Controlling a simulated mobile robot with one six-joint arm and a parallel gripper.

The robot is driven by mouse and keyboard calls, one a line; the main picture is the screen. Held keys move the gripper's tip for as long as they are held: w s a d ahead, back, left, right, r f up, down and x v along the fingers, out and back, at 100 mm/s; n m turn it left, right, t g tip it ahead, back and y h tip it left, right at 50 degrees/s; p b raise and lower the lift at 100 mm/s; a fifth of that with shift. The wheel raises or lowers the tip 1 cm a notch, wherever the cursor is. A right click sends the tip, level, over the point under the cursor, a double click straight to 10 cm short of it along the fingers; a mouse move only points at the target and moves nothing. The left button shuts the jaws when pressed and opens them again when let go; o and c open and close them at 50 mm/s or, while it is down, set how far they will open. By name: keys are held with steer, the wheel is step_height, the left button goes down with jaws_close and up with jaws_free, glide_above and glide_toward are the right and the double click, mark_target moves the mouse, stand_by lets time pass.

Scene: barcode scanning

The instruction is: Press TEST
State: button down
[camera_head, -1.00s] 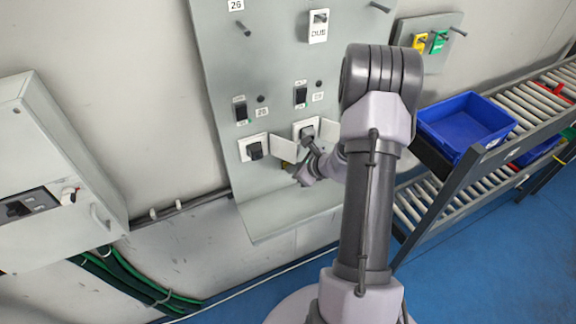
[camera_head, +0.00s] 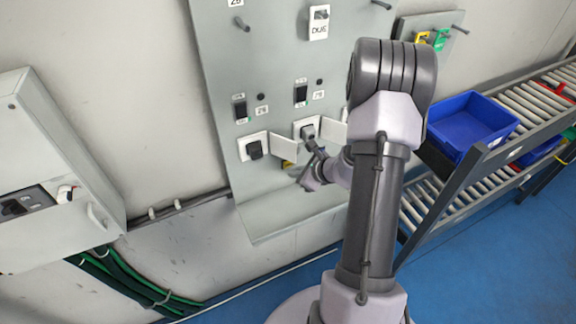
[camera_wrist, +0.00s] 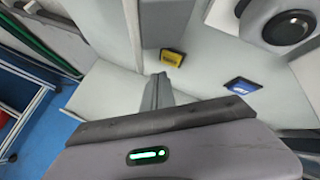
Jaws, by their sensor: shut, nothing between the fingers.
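The grey upright panel (camera_head: 222,75) carries two lower units with white plates and dark switches, a left one (camera_head: 254,149) and a right one (camera_head: 307,131). Each has a pale flap standing open beside it. My gripper (camera_head: 311,143) is shut and empty, with its tip close to the right unit; I cannot tell if it touches. In the wrist view my shut fingers (camera_wrist: 158,90) point toward the panel. A large round dark knob (camera_wrist: 288,28) stands at the upper right there. I cannot read any TEST label; the small labels are too blurred.
A yellow tag (camera_wrist: 173,57) and a blue tag (camera_wrist: 243,85) show near my fingers. A grey cabinet (camera_head: 50,165) is at the left. A roller rack (camera_head: 470,165) with a blue bin (camera_head: 468,122) stands at the right. Blue floor (camera_head: 490,270) lies clear in front.

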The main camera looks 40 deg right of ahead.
steer(key=s, duration=0.2)
steer(key=s+a+b, duration=0.1)
steer(key=s, duration=0.1)
steer(key=shift+s+b, duration=0.15)
steer(key=shift+b, duration=0.15)
stand_by(0.5)
